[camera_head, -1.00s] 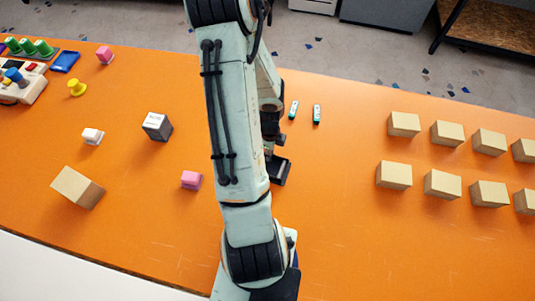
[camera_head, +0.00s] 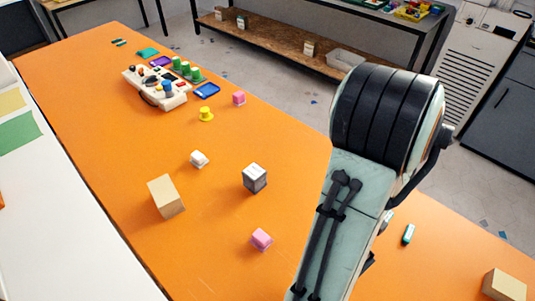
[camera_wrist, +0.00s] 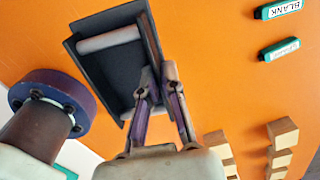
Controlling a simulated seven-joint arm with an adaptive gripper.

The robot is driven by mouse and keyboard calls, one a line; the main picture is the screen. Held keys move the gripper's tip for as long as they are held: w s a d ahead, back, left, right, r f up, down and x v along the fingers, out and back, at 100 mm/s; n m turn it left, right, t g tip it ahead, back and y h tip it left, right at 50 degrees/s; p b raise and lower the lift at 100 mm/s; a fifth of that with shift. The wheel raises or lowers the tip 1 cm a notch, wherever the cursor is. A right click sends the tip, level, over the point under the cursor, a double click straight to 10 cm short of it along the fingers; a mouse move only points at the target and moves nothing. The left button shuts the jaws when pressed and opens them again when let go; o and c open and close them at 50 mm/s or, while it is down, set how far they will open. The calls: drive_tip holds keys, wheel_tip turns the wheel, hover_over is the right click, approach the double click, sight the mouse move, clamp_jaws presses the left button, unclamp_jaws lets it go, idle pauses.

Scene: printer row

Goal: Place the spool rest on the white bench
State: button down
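The spool rest (camera_wrist: 106,62) is a dark, shallow tray with pale rollers at its ends, seen in the wrist view. My gripper (camera_wrist: 158,78) is closed on its right side wall, and the rest is tilted in the picture, with the orange table behind it. In the head view my arm hides both the gripper and the rest. The white bench (camera_head: 75,235) runs along the left edge of the head view, with a green mat (camera_head: 18,134) and a yellow mat (camera_head: 10,101) on it. Its front part is bare.
The orange table (camera_head: 110,150) carries a cardboard box (camera_head: 166,196), a grey-white cube (camera_head: 255,178), a white block (camera_head: 199,159), a pink block (camera_head: 261,240), a yellow knob-shaped piece (camera_head: 206,114) and a control panel (camera_head: 155,90). More boxes (camera_wrist: 283,135) stand at right in the wrist view.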

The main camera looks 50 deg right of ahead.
drive_tip(key=shift+w+d+r, duration=0.1)
drive_tip(key=shift+w+r, duration=0.05)
drive_tip(key=shift+w, duration=0.1)
drive_tip(key=w+a+r+n, duration=0.1)
drive_tip(key=w+a+n, duration=0.3)
drive_tip(key=w, duration=1)
drive_tip(key=w+a+r+n, duration=0.1)
drive_tip(key=w+a+n, duration=0.4)
drive_tip(key=w+a, duration=0.6)
drive_tip(key=s+a+n, duration=0.2)
drive_tip(key=a+n, duration=0.9)
drive_tip(key=a, duration=1.8)
drive_tip(key=w+a+f, duration=0.2)
drive_tip(key=w, duration=0.1)
drive_tip(key=w+a+f, duration=0.3)
drive_tip(key=w, duration=0.1)
drive_tip(key=w+a+f, duration=0.2)
drive_tip(key=w+f, duration=0.1)
drive_tip(key=shift+w+a, duration=0.2)
drive_tip(key=shift+w, duration=0.05)
drive_tip(key=shift+w+f, duration=0.1)
drive_tip(key=shift+f, duration=0.15)
drive_tip(key=shift+w+a+f, duration=0.1)
drive_tip(key=shift+a+f, duration=0.05)
drive_tip(key=shift+f, duration=0.75)
drive_tip(key=shift+w+a+f, duration=0.1)
drive_tip(key=shift+f, duration=0.8)
